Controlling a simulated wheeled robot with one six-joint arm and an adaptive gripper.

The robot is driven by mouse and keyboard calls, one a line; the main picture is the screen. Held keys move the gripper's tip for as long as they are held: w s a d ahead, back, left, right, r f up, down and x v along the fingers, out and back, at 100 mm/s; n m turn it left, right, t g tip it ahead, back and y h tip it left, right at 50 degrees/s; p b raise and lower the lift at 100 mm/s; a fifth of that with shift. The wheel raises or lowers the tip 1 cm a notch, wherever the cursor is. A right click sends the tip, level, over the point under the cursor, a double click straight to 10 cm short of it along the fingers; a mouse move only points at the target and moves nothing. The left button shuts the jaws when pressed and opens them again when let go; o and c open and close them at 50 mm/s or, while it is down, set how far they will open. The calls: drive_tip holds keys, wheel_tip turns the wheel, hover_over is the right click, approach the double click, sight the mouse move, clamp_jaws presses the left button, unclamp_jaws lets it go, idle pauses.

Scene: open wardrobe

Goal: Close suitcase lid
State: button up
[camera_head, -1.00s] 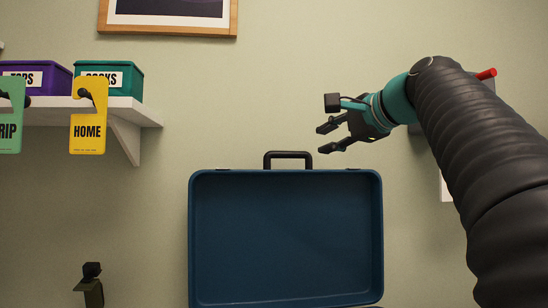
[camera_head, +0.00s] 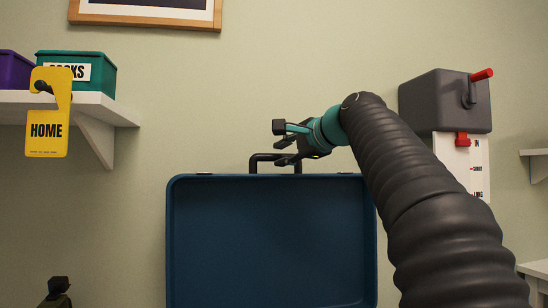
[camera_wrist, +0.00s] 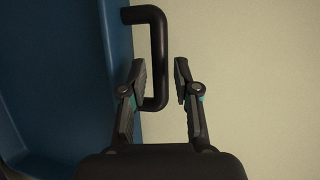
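The blue suitcase lid (camera_head: 270,235) stands upright and open in the head view, its hollow inside facing me. Its black handle (camera_head: 256,158) sticks up from the middle of the top edge. My gripper (camera_head: 279,153) is at the handle, overlapping its right part in the head view. In the wrist view, my gripper (camera_wrist: 160,79) has its fingers spread, with the long bar of the handle (camera_wrist: 159,58) showing between them. The bar looks close to the left finger; I cannot tell whether they touch. The suitcase's bottom part is out of view.
A white shelf (camera_head: 108,108) at left holds a teal box (camera_head: 96,76) and a purple box (camera_head: 14,70). A yellow HOME tag (camera_head: 47,130) hangs there. At right, a grey box (camera_head: 440,100) with a red-tipped lever is on the wall. A dark object (camera_head: 57,292) stands lower left.

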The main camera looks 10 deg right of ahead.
sight(276, 156)
drive_tip(key=shift+x, duration=2.15)
clamp_jaws()
